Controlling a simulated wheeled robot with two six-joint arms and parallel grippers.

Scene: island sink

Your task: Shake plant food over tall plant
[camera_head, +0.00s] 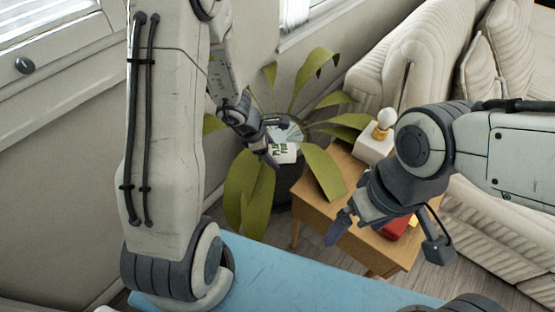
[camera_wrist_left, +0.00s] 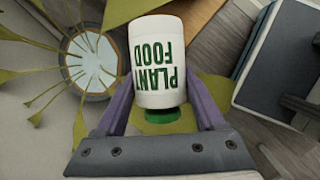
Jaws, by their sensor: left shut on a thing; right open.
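The plant food bottle (camera_head: 286,153) is white with green lettering. My left gripper (camera_head: 268,138) is shut on it, beside and partly in front of the tall plant's leaves. In the left wrist view the bottle (camera_wrist_left: 157,50) sits between the gripper's fingers (camera_wrist_left: 160,112), its green cap (camera_wrist_left: 166,113) toward the gripper's base. The tall plant (camera_head: 247,185) has long broad green leaves. Its round pot (camera_wrist_left: 92,63) shows left of the bottle in the left wrist view, apart from it in the picture. My right gripper (camera_head: 388,242) is open and empty, in front of the wooden side table.
The wooden side table (camera_head: 318,200) stands right of the plant. It holds a white object with a gold-and-white top (camera_head: 378,140) and a red item (camera_head: 393,229) partly hidden by my right gripper. A cream sofa (camera_head: 430,60) is behind. A blue surface (camera_head: 290,275) lies in front.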

